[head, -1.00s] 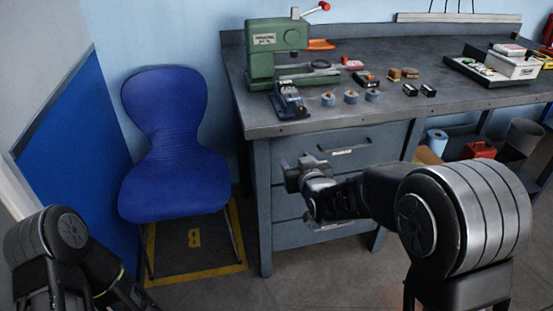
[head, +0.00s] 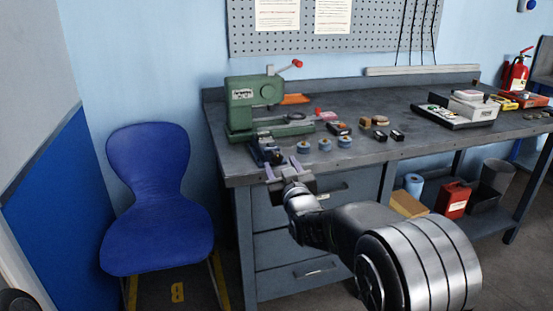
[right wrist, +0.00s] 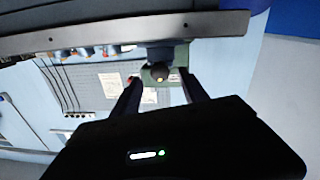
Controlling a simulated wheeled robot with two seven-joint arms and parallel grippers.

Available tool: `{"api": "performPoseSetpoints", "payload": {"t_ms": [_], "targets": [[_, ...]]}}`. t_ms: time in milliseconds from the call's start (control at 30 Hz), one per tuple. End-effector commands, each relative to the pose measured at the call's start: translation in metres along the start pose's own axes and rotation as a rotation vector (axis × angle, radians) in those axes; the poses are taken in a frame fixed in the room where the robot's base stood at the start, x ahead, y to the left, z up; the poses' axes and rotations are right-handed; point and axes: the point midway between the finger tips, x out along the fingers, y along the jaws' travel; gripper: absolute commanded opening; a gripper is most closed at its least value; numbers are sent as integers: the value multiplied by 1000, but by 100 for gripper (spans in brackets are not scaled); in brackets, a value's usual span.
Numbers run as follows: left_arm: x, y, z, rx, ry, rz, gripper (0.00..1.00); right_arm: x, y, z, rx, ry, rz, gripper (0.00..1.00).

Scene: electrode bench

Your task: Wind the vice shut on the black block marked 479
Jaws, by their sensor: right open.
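The small blue vice (head: 264,153) stands at the bench's front left edge, before the green press. It is partly hidden behind my right gripper (head: 283,168), which is open and empty at the bench's front edge. In the right wrist view a dark round screw end (right wrist: 158,73) under the vice shows beyond and between the open fingers (right wrist: 160,98), apparently apart from them. Small black blocks (head: 397,135) lie on the bench to the right. No number is readable, so I cannot tell which is 479 or whether one sits in the vice. My left gripper is out of view.
The green press (head: 240,110) stands right behind the vice. Several blue-grey round pieces (head: 325,145) sit to its right along the bench edge (head: 330,164). A blue chair (head: 150,200) stands left of the bench. A tray (head: 450,118) lies further right.

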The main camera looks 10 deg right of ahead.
Motion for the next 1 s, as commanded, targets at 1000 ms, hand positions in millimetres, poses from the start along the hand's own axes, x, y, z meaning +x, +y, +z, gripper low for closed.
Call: {"api": "performPoseSetpoints", "payload": {"t_ms": [1000], "targets": [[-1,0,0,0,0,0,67,53,0,0,0,-1,-1,25]]}}
